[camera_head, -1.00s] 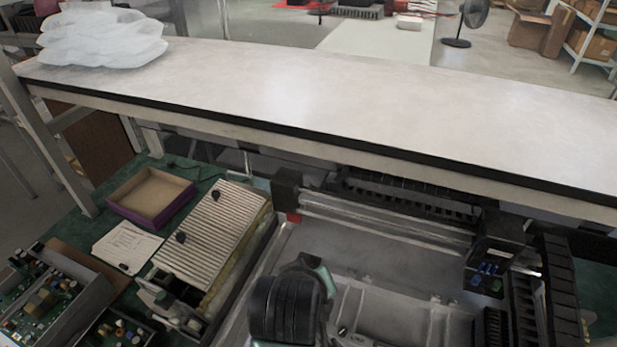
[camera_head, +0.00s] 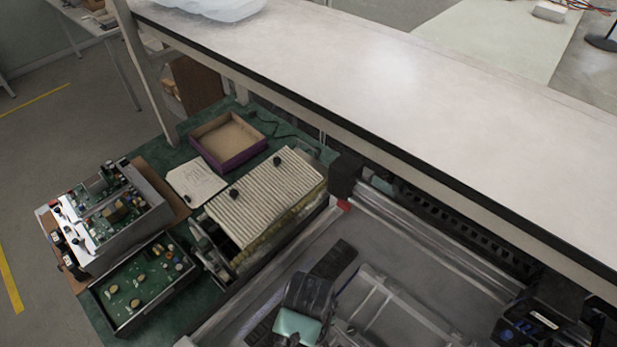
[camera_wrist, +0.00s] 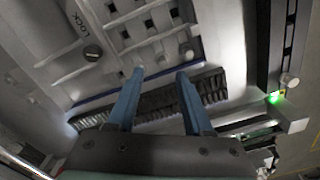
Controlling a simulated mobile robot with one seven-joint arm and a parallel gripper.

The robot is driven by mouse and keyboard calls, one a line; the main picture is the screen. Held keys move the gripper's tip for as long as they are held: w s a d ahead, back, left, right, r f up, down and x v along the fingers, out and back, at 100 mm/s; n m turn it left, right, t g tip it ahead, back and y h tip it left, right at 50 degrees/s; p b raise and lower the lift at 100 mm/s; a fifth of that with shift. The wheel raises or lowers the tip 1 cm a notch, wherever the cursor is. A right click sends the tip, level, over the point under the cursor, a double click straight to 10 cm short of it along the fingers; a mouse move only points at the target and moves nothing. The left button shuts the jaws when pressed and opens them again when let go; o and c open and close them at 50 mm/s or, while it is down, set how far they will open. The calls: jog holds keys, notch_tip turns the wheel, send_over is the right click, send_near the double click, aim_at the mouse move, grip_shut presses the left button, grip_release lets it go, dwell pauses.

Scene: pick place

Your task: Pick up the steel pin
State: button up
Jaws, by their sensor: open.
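My gripper (camera_wrist: 160,76) is open in the wrist view, with two blue fingers apart and nothing clearly held between them. The fingertips are over a pale slotted panel (camera_wrist: 120,50) marked LOCK. I cannot make out the steel pin for certain. A small pale round-ended piece (camera_wrist: 187,53) shows just beyond the right fingertip, and a silver round-headed knob (camera_wrist: 290,80) stands on the dark rail at the right. I cannot tell whether either is the pin. In the head view my arm shows at the bottom middle, but its fingertips cannot be made out.
A long white shelf (camera_head: 380,80) crosses above the green bench. A ribbed block (camera_head: 265,195), a purple-sided tray (camera_head: 228,142), a paper card (camera_head: 194,181) and open circuit boxes (camera_head: 140,285) stand at the left. A metal rail (camera_head: 430,255) borders the grey machine bed.

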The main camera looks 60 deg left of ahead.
jog(key=f, duration=0.3)
jog(key=shift+s+d+f+p, duration=0.2)
jog(key=shift+s+f+p, duration=0.1)
jog(key=shift+p, duration=0.1)
jog(key=shift+f, duration=0.4)
grip_shut()
